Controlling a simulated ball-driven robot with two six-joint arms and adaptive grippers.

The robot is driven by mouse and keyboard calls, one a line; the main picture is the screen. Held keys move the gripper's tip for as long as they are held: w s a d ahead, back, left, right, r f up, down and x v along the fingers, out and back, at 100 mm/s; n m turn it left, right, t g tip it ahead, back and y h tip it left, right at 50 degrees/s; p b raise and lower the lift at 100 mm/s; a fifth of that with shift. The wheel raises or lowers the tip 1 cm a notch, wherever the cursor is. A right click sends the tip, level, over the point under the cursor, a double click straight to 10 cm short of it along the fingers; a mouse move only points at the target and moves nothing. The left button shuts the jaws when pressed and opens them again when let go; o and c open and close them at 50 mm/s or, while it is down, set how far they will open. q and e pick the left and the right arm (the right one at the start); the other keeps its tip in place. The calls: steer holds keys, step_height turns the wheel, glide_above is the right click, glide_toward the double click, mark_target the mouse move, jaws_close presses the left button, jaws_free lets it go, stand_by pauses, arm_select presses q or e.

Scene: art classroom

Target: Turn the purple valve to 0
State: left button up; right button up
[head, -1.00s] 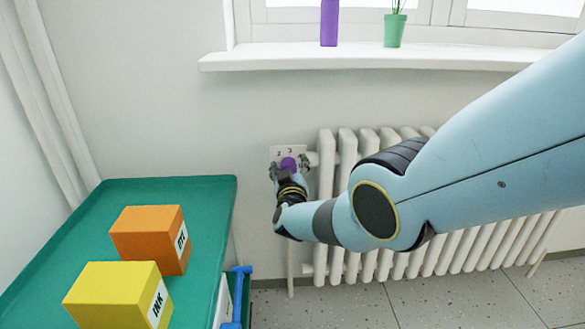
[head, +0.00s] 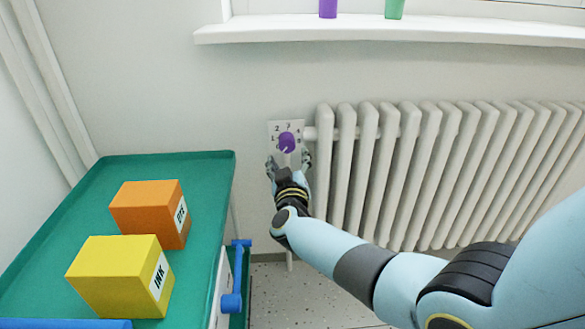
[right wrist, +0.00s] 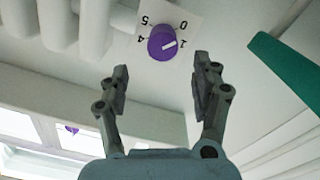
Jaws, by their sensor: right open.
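The purple valve (head: 286,142) is a round knob on a white number plate (head: 273,128) on the wall, left of the radiator. In the right wrist view the purple valve (right wrist: 160,46) shows a white pointer mark aimed at about 1. The 0 stands farther round the plate, at its upper right there. My right gripper (head: 288,164) is just below the valve in the head view, open and empty. In the right wrist view my right gripper (right wrist: 162,66) has its fingers apart, with the valve beyond the gap and not between them. My left gripper is out of view.
A white radiator (head: 428,165) fills the wall to the right. A green-topped cart (head: 205,170) on the left carries an orange box (head: 145,212) and a yellow box (head: 112,275). Its blue handle (head: 237,282) juts out near my right wrist. A windowsill (head: 400,32) runs above.

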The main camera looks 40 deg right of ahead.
steer(key=shift+v, duration=1.55)
steer(key=s+a+f+n+g+y+p, duration=0.2)
steer(key=s+f+n+g+y, duration=0.15)
steer(key=s+f, duration=0.95)
steer(key=s+a+f+n+g+y+p, duration=0.2)
steer(key=s+f+n+y, duration=0.15)
steer(key=s+f, duration=1)
steer(key=s+f+m+g+y, duration=0.1)
steer(key=s+f+m+g, duration=0.1)
steer(key=s, duration=1.3)
steer(key=s+f+m+g, duration=0.2)
steer(key=s+f+g, duration=0.3)
steer(key=s, duration=1)
steer(key=shift+s+a+m+g+y, duration=0.15)
steer(key=shift+s+m+g+y, duration=0.25)
steer(key=shift+g, duration=0.65)
